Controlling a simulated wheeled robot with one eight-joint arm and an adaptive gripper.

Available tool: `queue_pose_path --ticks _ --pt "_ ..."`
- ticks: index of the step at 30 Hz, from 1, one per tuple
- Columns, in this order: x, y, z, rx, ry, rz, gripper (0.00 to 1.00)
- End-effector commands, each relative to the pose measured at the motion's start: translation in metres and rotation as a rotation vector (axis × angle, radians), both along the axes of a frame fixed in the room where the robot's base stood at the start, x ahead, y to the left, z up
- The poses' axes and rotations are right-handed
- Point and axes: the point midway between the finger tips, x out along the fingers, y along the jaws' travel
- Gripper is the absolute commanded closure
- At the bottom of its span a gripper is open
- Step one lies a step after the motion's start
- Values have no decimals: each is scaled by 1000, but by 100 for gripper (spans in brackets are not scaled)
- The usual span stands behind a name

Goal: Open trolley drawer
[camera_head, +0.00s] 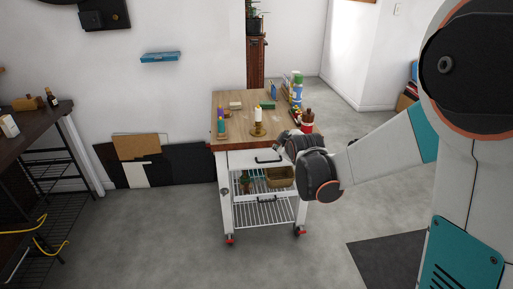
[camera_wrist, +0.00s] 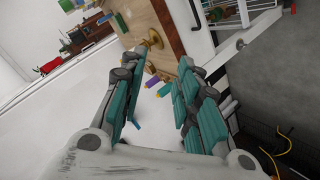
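The trolley (camera_head: 235,143) has a wooden top and a white frame. Its white drawer front (camera_head: 240,159) sits just under the top and looks closed. A dark handle (camera_head: 268,160) shows on the right part of that front. My gripper (camera_head: 279,144) is at the trolley's front right, close to the handle and slightly above it in the picture; I cannot tell whether they touch. In the wrist view my gripper (camera_wrist: 158,66) has its teal-padded fingers apart with nothing clearly held. The trolley's wooden top (camera_wrist: 155,22) and white front (camera_wrist: 190,28) lie beyond the fingertips; the handle is not clearly visible there.
A candle in a brass holder (camera_head: 258,129), bottles (camera_head: 297,88) and small items stand on the trolley top. A basket (camera_head: 280,177) sits on the shelf below. A dark workbench (camera_head: 35,121) is at left. The floor (camera_head: 160,235) in front is clear.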

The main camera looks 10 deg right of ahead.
Motion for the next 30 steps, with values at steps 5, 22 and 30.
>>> queue_pose_path --ticks 5,22,30 --pt "47 2 -44 -131 -69 72 70" --pt "111 10 -208 -554 -269 240 70" --pt "112 11 -236 -628 -300 261 70"
